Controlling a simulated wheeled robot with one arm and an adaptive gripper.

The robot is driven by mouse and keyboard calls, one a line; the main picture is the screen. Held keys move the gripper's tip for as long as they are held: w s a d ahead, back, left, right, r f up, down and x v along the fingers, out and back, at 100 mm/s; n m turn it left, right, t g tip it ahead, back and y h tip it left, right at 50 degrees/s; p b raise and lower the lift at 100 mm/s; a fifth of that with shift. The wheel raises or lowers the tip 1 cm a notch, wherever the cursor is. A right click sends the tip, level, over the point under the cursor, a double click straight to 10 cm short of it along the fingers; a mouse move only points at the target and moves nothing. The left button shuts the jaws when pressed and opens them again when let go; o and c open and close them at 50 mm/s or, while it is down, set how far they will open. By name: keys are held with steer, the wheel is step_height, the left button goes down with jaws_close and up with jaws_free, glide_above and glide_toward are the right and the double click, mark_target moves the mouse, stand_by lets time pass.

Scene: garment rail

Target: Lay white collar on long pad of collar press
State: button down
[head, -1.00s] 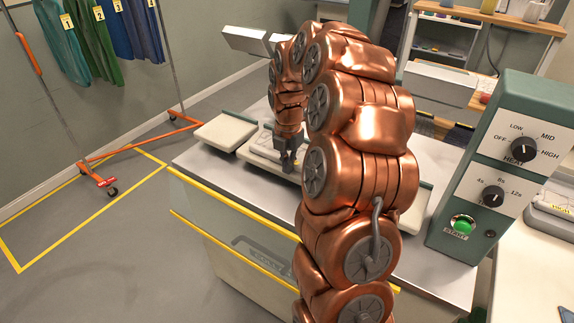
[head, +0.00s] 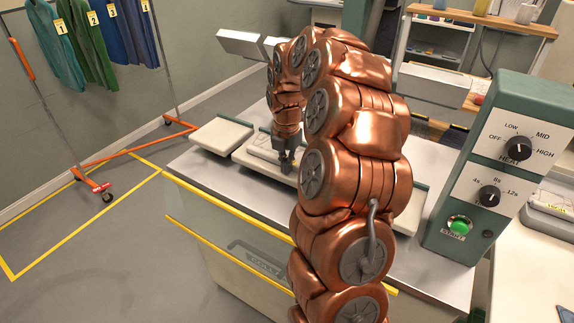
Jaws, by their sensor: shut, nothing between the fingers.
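My gripper (head: 286,164) points down, shut and empty, over the long pale pad (head: 247,158) of the collar press. Its fingertips are close to the pad top; I cannot tell whether they touch. Something pale lies on the pad around the fingertips, but I cannot make out for sure whether it is the white collar. My copper arm hides the right part of this pad. A smaller pale pad (head: 222,136) sits to its left, and another pad edge (head: 406,218) shows right of the arm.
The green control box (head: 490,165), with two dials and a green start button (head: 459,226), stands at the right. The steel worktop (head: 200,169) has bare room at front. A wheeled garment rail (head: 140,151) with several garments stands at left. The floor between is clear.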

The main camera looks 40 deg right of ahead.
steer(key=a, duration=0.1)
steer(key=s+a, duration=0.1)
steer(key=a, duration=0.1)
steer(key=shift+a+f+b, duration=0.1)
steer(key=shift+a+b, duration=0.1)
steer(key=shift+b, duration=0.1)
steer(key=shift+s+a, duration=0.1)
steer(key=shift+a, duration=0.15)
step_height(320, 180, up, 10)
steer(key=b, duration=0.2)
